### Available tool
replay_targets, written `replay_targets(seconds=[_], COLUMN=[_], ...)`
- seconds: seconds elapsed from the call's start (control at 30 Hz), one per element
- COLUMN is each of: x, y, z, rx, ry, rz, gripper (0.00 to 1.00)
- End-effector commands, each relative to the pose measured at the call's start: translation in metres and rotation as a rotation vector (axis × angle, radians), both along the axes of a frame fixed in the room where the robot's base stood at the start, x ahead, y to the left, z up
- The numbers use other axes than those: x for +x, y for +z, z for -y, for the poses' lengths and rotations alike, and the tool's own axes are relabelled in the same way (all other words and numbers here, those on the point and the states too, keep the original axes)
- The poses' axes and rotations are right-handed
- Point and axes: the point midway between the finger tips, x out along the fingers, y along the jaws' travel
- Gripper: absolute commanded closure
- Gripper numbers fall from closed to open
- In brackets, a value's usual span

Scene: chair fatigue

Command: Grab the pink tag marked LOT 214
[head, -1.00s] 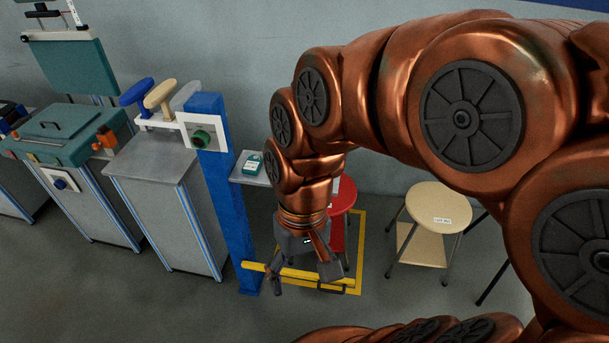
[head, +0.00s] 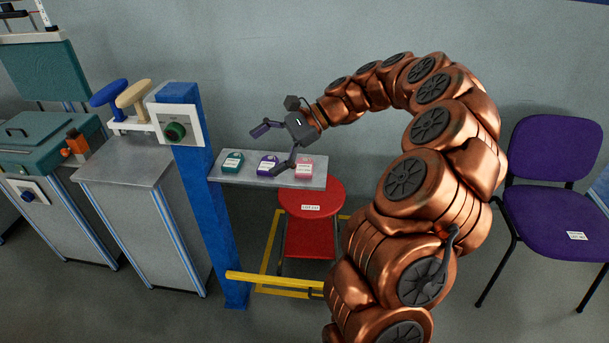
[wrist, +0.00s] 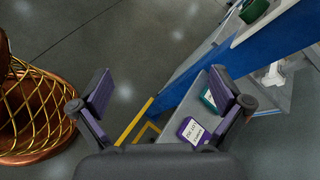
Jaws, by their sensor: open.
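The pink tag (head: 305,168) with a white label lies at the right end of a small grey shelf (head: 225,179); its print is too small to read. A purple tag (head: 267,166) lies in the middle and a green tag (head: 232,161) at the left. My gripper (head: 268,150) is open and empty above the shelf, its lower finger overlapping the space between the purple and pink tags. In the wrist view my gripper (wrist: 160,85) shows spread fingers, with the purple tag (wrist: 192,131) and part of the green tag (wrist: 208,99) by the right finger. The pink tag is not visible there.
A blue post (head: 220,240) with a green-knobbed panel stands left of the shelf. Below are a red stool (head: 312,196) with a white label and a yellow bar (head: 275,284). A purple chair (head: 555,215) stands at right. The wall is behind the shelf.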

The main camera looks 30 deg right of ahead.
Motion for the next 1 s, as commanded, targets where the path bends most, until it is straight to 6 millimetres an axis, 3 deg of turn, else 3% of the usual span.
replay_targets(seconds=[0.03, 0.1, 0.3, 0.5, 0.67, 1.0], x=[0.009, 0.017, 0.022, 0.013, 0.014, 0.029], y=[-0.019, -0.034, -0.084, -0.113, -0.120, -0.128], z=[0.025, 0.060, 0.151, 0.204, 0.211, 0.190], rx=[0.045, 0.105, 0.251, 0.329, 0.347, 0.347], ry=[-0.074, -0.172, -0.421, -0.564, -0.592, -0.590], rz=[-0.031, -0.072, -0.181, -0.239, -0.254, -0.253], gripper=[0.00, 0.00, 0.00, 0.00, 0.00, 0.00])
